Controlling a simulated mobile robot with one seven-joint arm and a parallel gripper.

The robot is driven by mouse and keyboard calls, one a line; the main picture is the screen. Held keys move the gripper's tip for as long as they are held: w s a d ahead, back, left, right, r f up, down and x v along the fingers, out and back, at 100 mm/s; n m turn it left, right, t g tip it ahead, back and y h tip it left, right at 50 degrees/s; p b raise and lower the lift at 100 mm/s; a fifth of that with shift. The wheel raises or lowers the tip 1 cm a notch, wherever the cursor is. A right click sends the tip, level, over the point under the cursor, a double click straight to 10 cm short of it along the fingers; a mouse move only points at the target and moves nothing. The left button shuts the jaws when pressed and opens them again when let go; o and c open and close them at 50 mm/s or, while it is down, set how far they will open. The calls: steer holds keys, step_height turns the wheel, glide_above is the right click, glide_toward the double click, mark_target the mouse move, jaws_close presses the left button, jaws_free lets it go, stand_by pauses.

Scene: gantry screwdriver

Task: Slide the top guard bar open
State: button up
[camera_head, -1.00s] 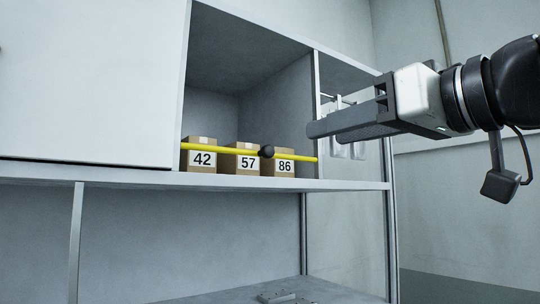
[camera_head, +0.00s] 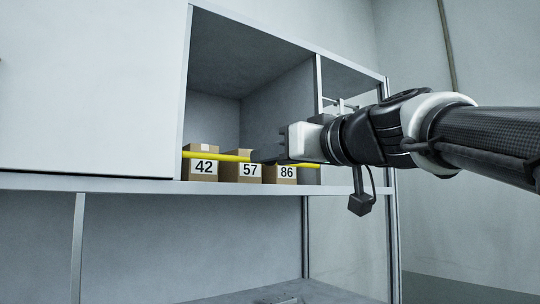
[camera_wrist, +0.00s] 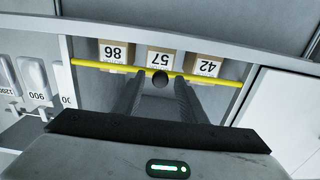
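The yellow guard bar (camera_head: 219,155) runs across the front of the open cabinet compartment, before several numbered boxes. Its round black knob (camera_wrist: 160,78) shows in the wrist view, at the far end of the space between my two fingers. In the head view the knob is hidden or merges with my dark fingertips. My gripper (camera_wrist: 158,84) is open, with one finger on each side of the knob; it also shows in the head view (camera_head: 262,160). I cannot tell whether either finger touches the knob.
Boxes marked 42 (camera_head: 203,166), 57 (camera_head: 246,170) and 86 (camera_head: 287,173) stand on the shelf behind the bar. A closed white panel (camera_head: 85,85) lies left of the compartment. White hanging items (camera_wrist: 35,80) are in the neighbouring bay.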

jaws_close()
step_height(320, 180, up, 18)
steer(key=p, duration=1.1)
steer(key=shift+r, duration=0.2)
jaws_free()
steer(key=b+v, duration=0.2)
steer(key=v, duration=1.5)
steer(key=shift+d, duration=0.2)
